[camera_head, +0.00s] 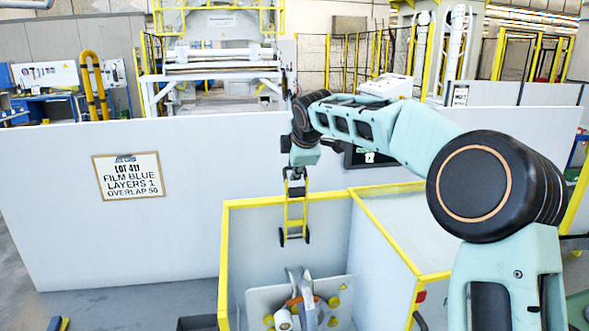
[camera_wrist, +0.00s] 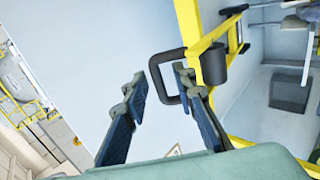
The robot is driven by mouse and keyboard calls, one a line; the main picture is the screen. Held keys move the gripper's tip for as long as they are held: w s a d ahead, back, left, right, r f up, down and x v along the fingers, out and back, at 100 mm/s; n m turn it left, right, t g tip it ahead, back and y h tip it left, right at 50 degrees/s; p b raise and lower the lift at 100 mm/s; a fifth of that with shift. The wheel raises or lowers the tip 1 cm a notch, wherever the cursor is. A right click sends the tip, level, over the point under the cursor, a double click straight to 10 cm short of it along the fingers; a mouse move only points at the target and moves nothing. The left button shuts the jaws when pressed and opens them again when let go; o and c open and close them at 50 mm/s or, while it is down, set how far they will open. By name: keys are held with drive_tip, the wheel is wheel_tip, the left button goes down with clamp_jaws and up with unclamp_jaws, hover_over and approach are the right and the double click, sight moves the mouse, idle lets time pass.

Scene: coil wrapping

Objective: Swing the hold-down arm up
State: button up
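The hold-down arm (camera_head: 295,210) appears as a narrow yellow frame with black ends, hanging below my wrist in the head view. In the wrist view its yellow bar (camera_wrist: 203,48) carries a black looped handle (camera_wrist: 166,53). My gripper (camera_wrist: 157,85) is open, its two dark fingers apart. The outer side of the handle lies between the fingers. The right finger overlaps the loop; whether it touches cannot be told. In the head view my gripper (camera_head: 295,177) is small and dark at the top of the yellow frame.
A yellow-edged grey enclosure (camera_head: 400,230) surrounds a plate with metal and orange parts (camera_head: 305,300) below the arm. A long white wall (camera_head: 200,190) stands behind, with a sign (camera_head: 128,176) reading LOT 411, FILM BLUE, LAYERS 1. A dark screen (camera_head: 370,157) is near my arm.

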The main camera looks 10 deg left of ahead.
drive_tip(key=shift+f, duration=0.15)
drive_tip(key=v, duration=1.2)
drive_tip(key=shift+a+f, duration=0.1)
